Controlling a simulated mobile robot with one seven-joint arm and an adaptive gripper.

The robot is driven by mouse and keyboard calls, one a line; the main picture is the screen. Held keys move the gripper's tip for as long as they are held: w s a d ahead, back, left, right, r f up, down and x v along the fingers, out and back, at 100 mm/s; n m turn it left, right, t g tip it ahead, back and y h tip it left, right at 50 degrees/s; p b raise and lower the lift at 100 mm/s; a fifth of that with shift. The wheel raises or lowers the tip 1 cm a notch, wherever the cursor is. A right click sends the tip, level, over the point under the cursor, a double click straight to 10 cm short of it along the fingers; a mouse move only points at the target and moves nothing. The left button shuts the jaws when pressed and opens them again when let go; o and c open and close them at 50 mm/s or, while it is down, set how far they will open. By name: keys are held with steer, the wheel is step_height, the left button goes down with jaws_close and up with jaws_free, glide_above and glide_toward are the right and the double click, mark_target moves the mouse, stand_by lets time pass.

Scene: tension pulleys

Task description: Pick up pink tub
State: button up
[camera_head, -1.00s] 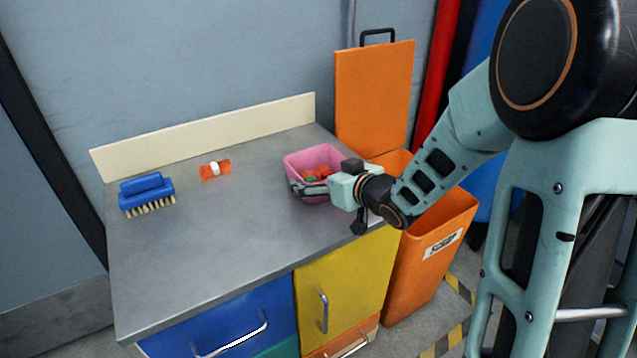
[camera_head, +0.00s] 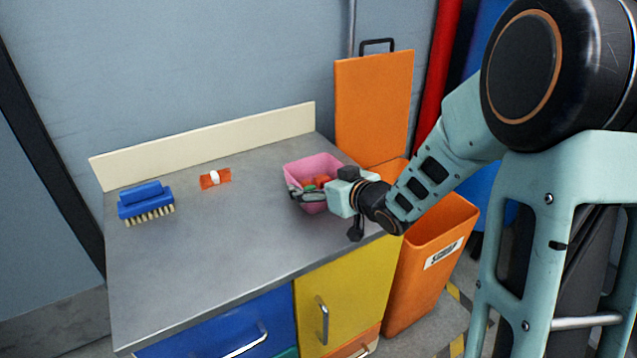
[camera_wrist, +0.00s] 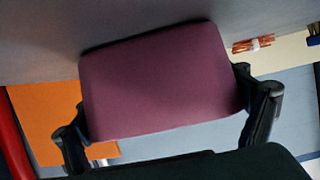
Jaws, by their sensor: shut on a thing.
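The pink tub (camera_head: 303,171) is at the right end of the grey worktop in the head view, with red, orange and green items inside. Whether the tub's base touches the worktop is hard to tell.
A blue brush (camera_head: 146,203) and a small orange-and-white item (camera_head: 215,179) lie on the left of the worktop (camera_head: 220,240). An open orange bin (camera_head: 425,265) stands right of it, its lid (camera_head: 373,110) upright. The worktop's middle is clear.

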step_height(320, 180, up, 4)
steer(key=shift+f+p, duration=0.15)
steer(key=shift+p, duration=0.65)
steer(key=w+r+p+v, duration=0.1)
steer(key=p+v, duration=0.2)
steer(key=v, duration=0.5)
steer(key=w+d+r+p+v, duration=0.1)
steer(key=p+v, duration=0.3)
steer(key=v, duration=0.4)
steer(key=shift+r, duration=0.55)
